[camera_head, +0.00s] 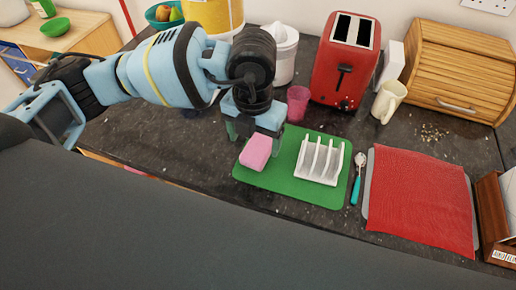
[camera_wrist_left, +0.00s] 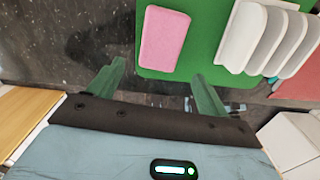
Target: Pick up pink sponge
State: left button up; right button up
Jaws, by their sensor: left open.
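The pink sponge (camera_head: 256,153) lies flat on the left part of a green mat (camera_head: 312,193) on the dark counter. In the left wrist view the sponge (camera_wrist_left: 164,40) is near the top middle, just beyond the fingertips. My left gripper (camera_head: 252,133) is open and empty, above and slightly behind the sponge in the head view. In the left wrist view its two green fingers (camera_wrist_left: 158,73) are spread apart, and the sponge is not between them. My right gripper is not in view.
A white toast rack (camera_head: 320,162) stands on the mat right of the sponge. A pink cup (camera_head: 298,103) stands behind it. A red toaster (camera_head: 345,62), a cream mug (camera_head: 388,101), a turquoise-handled spoon (camera_head: 357,178) and a red cloth (camera_head: 418,200) are nearby. Counter left of the mat is clear.

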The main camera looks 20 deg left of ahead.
aim_at(254, 153)
pick_arm(q)
jog(key=shift+w+a+f, duration=0.1)
jog(key=shift+f, duration=1.2)
jog(key=shift+w+f, duration=0.1)
jog(key=shift+f, duration=1.2)
jog(key=shift+c, duration=0.2)
jog(key=c, duration=1)
jog(key=shift+r, duration=0.1)
jog(key=shift+r, duration=0.35)
notch_tip(254, 153, up, 3)
jog(key=shift+s+f, duration=0.1)
jog(key=s+d, duration=0.3)
jog(key=s+d+r, duration=0.1)
jog(key=s+d, duration=0.7)
jog(key=shift+s+d+r, duration=0.1)
jog(key=shift+s+r, duration=0.05)
jog(key=shift+r, duration=0.05)
